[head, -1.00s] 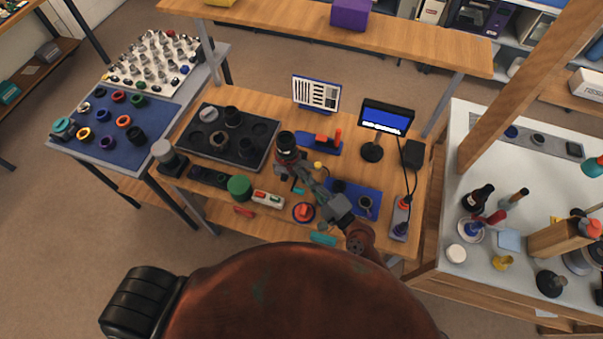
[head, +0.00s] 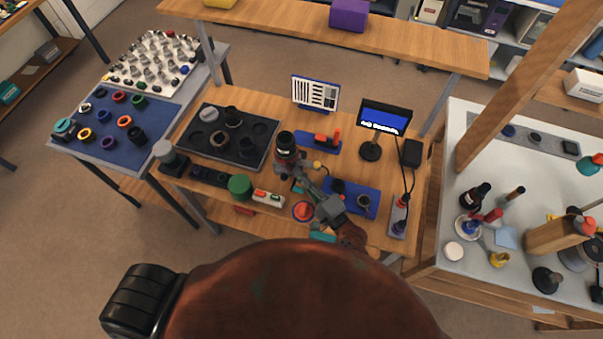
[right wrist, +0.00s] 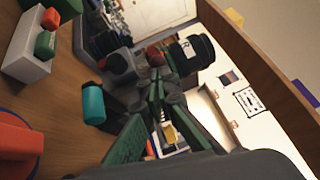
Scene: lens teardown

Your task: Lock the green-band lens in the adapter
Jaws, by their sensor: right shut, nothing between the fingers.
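My right gripper (head: 299,178) is just in front of the holder in the head view, shut and empty. Its green-lined fingers (right wrist: 160,100) fill the lower middle of the wrist view. Whether they touch the holder is unclear. My left gripper is not in view.
A dark tray (head: 205,160) with several lenses lies to the left. A green cylinder (head: 239,187) and a white box with buttons (head: 268,198) stand at the front.

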